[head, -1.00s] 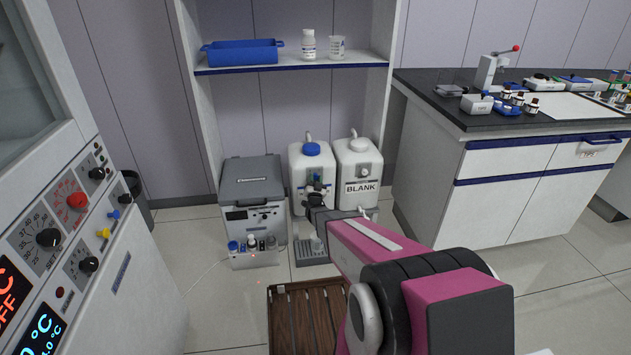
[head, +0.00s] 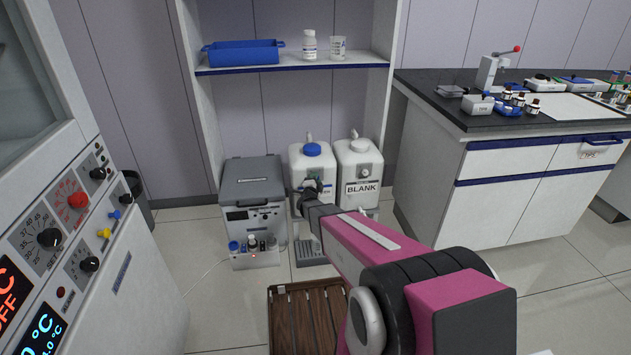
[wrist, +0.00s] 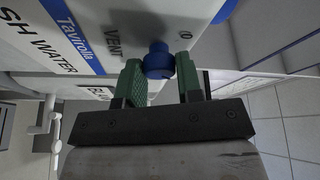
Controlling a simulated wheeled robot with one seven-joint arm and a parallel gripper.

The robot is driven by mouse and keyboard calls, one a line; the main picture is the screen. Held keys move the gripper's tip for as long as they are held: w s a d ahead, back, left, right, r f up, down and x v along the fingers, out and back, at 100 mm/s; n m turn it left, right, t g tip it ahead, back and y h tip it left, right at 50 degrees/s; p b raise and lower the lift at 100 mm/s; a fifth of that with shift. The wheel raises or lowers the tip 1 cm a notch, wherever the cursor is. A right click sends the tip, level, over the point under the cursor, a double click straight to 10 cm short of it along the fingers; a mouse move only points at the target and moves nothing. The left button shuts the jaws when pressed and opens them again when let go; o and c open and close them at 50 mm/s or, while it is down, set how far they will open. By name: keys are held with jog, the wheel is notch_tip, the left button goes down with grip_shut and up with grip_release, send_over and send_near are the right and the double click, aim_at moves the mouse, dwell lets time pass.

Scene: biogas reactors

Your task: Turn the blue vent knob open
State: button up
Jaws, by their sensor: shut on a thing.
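The blue vent knob (wrist: 158,60) sticks out of the white wall of a container (wrist: 85,22), beside the printed word "VENT". My gripper (wrist: 160,74) has its green fingers on either side of the knob, shut on it. In the head view my gripper (head: 309,188) is at the front of the white container with the blue cap (head: 312,149). The knob is hidden there behind my gripper.
A white container marked "BLANK" (head: 360,170) stands close on the right. A grey box (head: 252,190) stands on the left, with a small rack of bottles (head: 255,258) before it. A wooden slatted crate (head: 283,325) lies in front. A shelf (head: 290,65) is above.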

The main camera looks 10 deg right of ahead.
jog(key=shift+m+g, duration=0.3)
jog(key=shift+m, duration=0.5)
jog(key=o, duration=0.9)
jog(key=shift+o, duration=0.2)
jog(key=shift+s, duration=0.1)
jog(key=v, duration=1)
jog(key=shift+s, duration=0.35)
jog(key=shift+r, duration=0.1)
